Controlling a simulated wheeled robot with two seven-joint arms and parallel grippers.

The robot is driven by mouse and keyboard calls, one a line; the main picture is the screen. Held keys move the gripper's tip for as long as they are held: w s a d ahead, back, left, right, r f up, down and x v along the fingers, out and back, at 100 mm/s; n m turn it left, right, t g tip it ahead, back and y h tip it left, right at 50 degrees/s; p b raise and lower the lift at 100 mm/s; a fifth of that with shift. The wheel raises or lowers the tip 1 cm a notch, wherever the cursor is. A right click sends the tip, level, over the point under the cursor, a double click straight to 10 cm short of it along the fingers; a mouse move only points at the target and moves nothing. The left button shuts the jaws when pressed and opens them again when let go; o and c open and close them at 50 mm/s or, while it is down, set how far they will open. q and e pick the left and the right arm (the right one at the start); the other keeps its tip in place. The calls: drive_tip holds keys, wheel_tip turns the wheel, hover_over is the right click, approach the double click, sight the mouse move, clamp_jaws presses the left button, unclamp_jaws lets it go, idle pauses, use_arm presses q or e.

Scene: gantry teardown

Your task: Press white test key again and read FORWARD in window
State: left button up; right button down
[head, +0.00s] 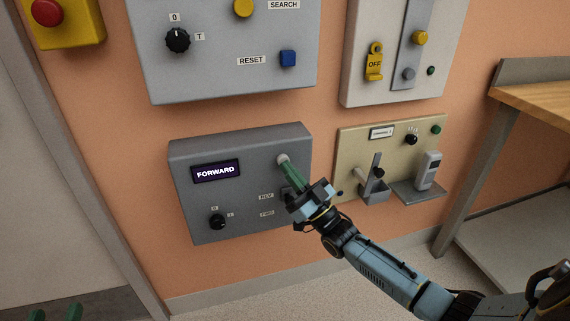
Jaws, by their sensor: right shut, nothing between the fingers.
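The grey control box (184,205) is fixed low on the orange wall. Its dark display window (216,171) is lit and reads FORWARD. The white test key (283,158) is at the box's upper right, and only its top shows. My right gripper (287,166) reaches in from the lower right with its green fingers shut and empty. The fingertips are at the key and appear to touch it; I cannot tell how far it is pressed. My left gripper (56,313) shows only as green fingertips at the bottom left edge, apart from the box.
A black knob (218,221) and REV and FWD labels are on the same box. Above is a grey panel (215,85) with a RESET button. To the right are a beige panel (354,144) with a lever and a wooden-topped bench (545,96).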

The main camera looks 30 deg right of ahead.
drive_tip(key=shift+s+a+p, duration=0.25)
drive_tip(key=shift+s+p, duration=0.45)
drive_tip(key=shift+s, duration=0.2)
drive_tip(key=s+a+p, duration=0.1)
drive_tip(key=s+p, duration=0.2)
drive_tip(key=s, duration=0.3)
drive_tip(key=shift+a+p, duration=0.2)
drive_tip(key=shift+p, duration=0.15)
drive_tip(key=shift+w, duration=0.1)
idle(0.4)
